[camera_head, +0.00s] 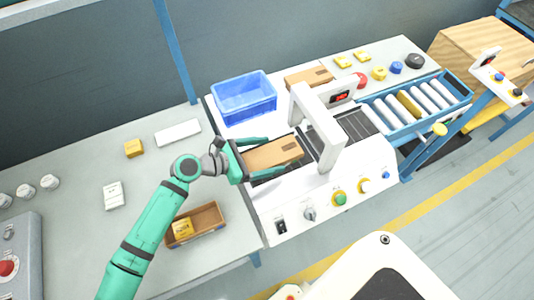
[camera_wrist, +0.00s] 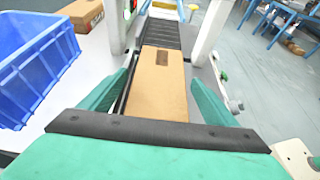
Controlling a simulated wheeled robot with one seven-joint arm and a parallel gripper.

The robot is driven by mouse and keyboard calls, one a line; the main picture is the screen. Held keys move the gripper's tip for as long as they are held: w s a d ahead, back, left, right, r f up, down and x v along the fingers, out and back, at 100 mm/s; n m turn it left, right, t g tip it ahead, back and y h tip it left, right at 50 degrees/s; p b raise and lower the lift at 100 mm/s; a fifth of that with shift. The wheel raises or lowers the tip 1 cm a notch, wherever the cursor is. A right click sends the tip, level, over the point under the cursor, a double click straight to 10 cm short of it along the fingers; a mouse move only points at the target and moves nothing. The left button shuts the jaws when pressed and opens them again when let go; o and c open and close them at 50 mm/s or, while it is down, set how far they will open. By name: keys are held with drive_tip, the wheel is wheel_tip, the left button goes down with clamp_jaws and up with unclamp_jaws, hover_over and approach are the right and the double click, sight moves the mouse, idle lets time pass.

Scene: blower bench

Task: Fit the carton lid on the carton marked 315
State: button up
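A brown cardboard piece (camera_head: 272,154) with a dark mark near its far end lies at the near end of the white bench machine. It also shows in the wrist view (camera_wrist: 157,88). My gripper (camera_head: 262,157) is open, with one finger along each long side of this piece; in the wrist view narrow gaps show beside it. I cannot tell whether it is a closed carton or a lid alone. An open brown carton (camera_head: 210,232) with a yellow block inside stands on the table below my arm. Another brown carton (camera_head: 307,77) lies behind the white arch. No number 315 is readable.
A blue bin (camera_head: 244,97) stands just behind my gripper. The white arch (camera_head: 321,128) spans the dark belt (camera_head: 358,126) ahead. Rollers (camera_head: 401,111) lie beyond it. A flat white piece (camera_head: 178,132) and a yellow block (camera_head: 134,148) lie on the left table.

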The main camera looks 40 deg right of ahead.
drive_tip(key=shift+r, duration=0.1)
drive_tip(key=shift+r, duration=0.4)
drive_tip(key=v, duration=1.2)
